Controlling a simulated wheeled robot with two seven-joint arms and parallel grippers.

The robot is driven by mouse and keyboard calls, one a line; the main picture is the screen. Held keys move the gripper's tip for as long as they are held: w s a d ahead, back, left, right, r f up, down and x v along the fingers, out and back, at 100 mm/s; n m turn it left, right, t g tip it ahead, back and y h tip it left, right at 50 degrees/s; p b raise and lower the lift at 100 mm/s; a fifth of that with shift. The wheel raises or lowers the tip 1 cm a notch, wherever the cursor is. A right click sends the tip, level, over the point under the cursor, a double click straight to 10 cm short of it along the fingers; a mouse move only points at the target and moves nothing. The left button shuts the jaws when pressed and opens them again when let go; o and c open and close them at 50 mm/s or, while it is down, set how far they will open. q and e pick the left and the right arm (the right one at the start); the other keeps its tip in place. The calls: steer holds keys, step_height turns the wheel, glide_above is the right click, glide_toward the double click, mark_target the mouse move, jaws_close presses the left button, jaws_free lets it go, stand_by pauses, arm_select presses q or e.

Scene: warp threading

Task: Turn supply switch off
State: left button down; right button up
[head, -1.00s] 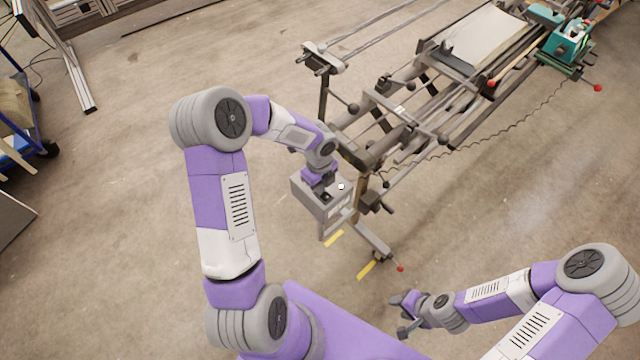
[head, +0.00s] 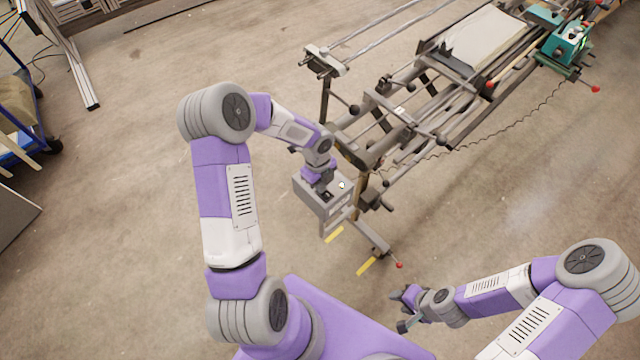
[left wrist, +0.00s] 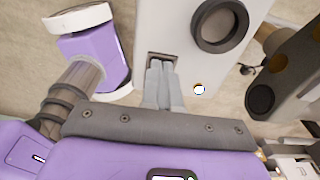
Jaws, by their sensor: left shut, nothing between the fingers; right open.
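A grey supply box (head: 312,203) stands at the near end of the loom. In the left wrist view, its pale top face (left wrist: 190,62) has a dark rectangular switch recess (left wrist: 162,57), a thick dark ring (left wrist: 220,25) and a small bright round lamp (left wrist: 199,89). My left gripper (head: 326,194) is at the box top. Its closed fingertips (left wrist: 160,66) are empty and lie over the recess, hiding most of the switch. I cannot tell whether they touch it or which way it is set. My right gripper (head: 402,308) is open, low and away from the box.
The loom frame (head: 400,110), with rods and knobs, stretches to the upper right, close beside the box. A teal unit (head: 566,44) sits at its far end. A red-tipped foot (head: 399,265) and yellow floor marks (head: 367,266) lie near the box.

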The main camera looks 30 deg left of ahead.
arm_select(q)
steer(key=shift+s+d+f, duration=0.35)
steer(key=shift+d, duration=0.4)
steer(key=shift+r, duration=0.15)
steer(key=shift+w+r+p, duration=0.1)
steer(key=shift+r+p, duration=0.15)
steer(key=shift+p, duration=0.05)
steer(key=r+p, duration=0.1)
steer(key=a+r+p, duration=0.1)
steer(key=r, duration=0.1)
steer(key=r+p, duration=0.1)
steer(key=p, duration=0.1)
steer(key=shift+w+a+r, duration=0.3)
steer(key=shift+a+r, duration=0.05)
step_height(320, 180, up, 9)
steer(key=p, duration=0.1)
steer(key=shift+w+a, duration=0.15)
steer(key=shift+a, duration=0.25)
